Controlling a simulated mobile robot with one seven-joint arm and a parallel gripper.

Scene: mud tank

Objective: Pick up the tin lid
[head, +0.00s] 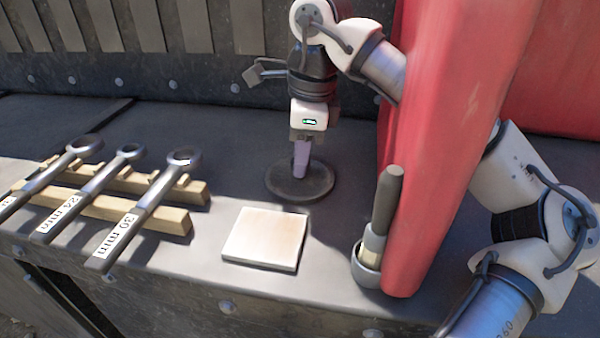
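A dark round disc with a raised rim, which looks like the tin lid (318,189), lies flat on the dark metal surface near the middle of the head view. My gripper (300,168) points straight down over it, a little left of its centre. The fingertips are at or just above the lid and cover part of it; I cannot tell whether they touch. The fingers line up in this view, so their opening is hidden.
A pale square tile (264,238) lies just in front of the lid. Several labelled wrenches (145,208) rest on wooden strips (163,212) at left. A cup (366,262) with a dark handle (386,200) stands at right, beside a large red panel (450,120). A wall closes the back.

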